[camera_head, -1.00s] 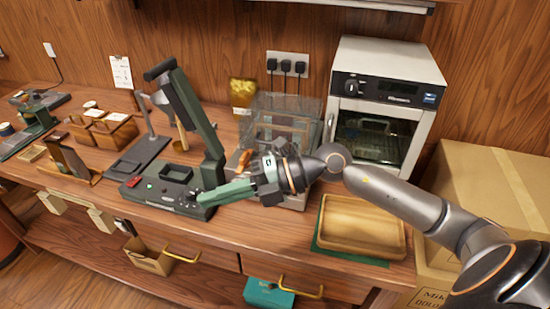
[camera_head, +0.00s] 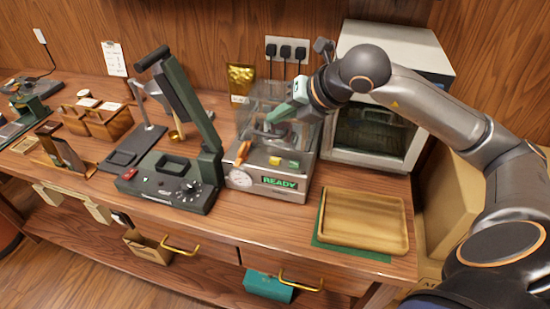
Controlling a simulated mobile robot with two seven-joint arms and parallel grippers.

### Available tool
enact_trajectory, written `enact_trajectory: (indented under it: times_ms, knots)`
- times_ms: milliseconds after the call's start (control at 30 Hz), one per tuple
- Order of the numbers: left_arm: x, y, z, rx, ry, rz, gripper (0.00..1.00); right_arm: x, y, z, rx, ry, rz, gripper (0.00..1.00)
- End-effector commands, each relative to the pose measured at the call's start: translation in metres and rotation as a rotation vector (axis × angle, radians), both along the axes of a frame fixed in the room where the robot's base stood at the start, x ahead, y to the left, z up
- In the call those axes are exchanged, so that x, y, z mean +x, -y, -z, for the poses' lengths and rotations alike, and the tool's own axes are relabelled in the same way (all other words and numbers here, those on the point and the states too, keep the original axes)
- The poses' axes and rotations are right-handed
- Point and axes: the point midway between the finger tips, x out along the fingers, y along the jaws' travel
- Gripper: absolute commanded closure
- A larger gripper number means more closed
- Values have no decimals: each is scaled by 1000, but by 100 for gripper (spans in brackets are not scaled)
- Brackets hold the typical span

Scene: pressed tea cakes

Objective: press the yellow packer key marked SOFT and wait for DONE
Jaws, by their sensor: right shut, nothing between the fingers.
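The packer (camera_head: 266,193) stands on the counter with a clear box at its back, a white dial on its front left and a green display reading READY (camera_head: 279,183). A yellow key (camera_head: 274,161) sits on its top face, with a green key (camera_head: 293,164) just to its right; their markings are too small to read. My right gripper (camera_head: 270,121) is shut and empty. My left gripper is not in view.
A dark green press (camera_head: 168,182) with a raised lever stands left of the packer. A wooden tray (camera_head: 362,222) on a green mat lies to the right. A white oven (camera_head: 385,90) stands behind the tray, near my right arm. An orange-brown handle (camera_head: 241,153) is at the packer's left.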

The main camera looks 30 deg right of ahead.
Motion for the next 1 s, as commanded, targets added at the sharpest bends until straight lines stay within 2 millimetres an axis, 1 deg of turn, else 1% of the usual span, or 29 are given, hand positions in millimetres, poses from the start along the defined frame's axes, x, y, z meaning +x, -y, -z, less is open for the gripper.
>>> enact_trajectory:
  times_ms: [167, 267, 467, 633, 667, 700, 833, 1000]
  knots:
    - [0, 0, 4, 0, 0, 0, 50, 0, 0, 6, 1, -2, -1, 100]
    - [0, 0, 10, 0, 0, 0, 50, 0, 0, 15, 1, -2, -1, 100]
    - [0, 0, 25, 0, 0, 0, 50, -1, 0, 40, 0, -4, -2, 100]
    - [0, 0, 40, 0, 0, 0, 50, -1, -1, 65, 0, -3, -3, 100]
    - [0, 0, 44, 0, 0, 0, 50, -1, -1, 70, 1, -3, -2, 100]
    - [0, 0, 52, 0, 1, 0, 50, 0, -1, 77, 2, -1, -2, 100]
    - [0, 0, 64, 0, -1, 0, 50, 0, -1, 87, 2, 1, -2, 100]
    - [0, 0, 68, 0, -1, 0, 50, 0, 0, 89, 2, 0, -2, 100]
